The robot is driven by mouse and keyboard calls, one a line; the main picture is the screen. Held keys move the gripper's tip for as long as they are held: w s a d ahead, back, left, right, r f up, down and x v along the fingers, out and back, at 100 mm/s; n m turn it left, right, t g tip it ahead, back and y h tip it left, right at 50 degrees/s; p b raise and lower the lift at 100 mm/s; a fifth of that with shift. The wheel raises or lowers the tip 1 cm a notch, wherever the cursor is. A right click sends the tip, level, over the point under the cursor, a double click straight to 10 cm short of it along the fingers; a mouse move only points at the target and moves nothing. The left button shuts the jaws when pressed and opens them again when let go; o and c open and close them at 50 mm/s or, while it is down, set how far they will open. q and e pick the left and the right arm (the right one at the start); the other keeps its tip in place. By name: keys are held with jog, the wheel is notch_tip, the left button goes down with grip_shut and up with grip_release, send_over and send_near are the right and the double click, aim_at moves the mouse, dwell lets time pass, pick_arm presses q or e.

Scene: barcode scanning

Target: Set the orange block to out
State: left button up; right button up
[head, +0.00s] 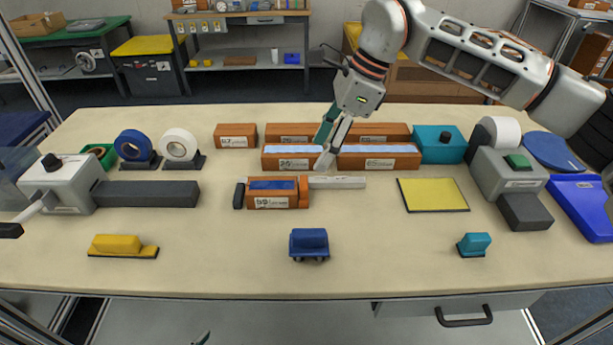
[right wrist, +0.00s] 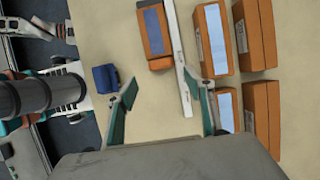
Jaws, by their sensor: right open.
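An orange box (head: 291,201) with a blue top and a white label stands near the middle of the table; it also shows in the right wrist view (right wrist: 154,35). Several other orange boxes stand behind it, two with pale tops, such as one box (head: 292,163). A yellow-orange block (head: 115,242) sits on a low dark-edged base at the front left. My right gripper (head: 322,152) is open and empty, pointing down near the pale-topped boxes, behind and right of the blue-topped box. Only a small tip of my left gripper (head: 202,338) shows at the bottom edge.
A pale bar (head: 338,183) lies behind the blue-topped box. A blue block (head: 309,242) and a teal block (head: 475,243) stand along the front. A yellow pad (head: 433,195) lies at the right. Tape rolls and grey machines flank the table. The front strip between blocks is clear.

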jog(key=shift+v, duration=1.45)
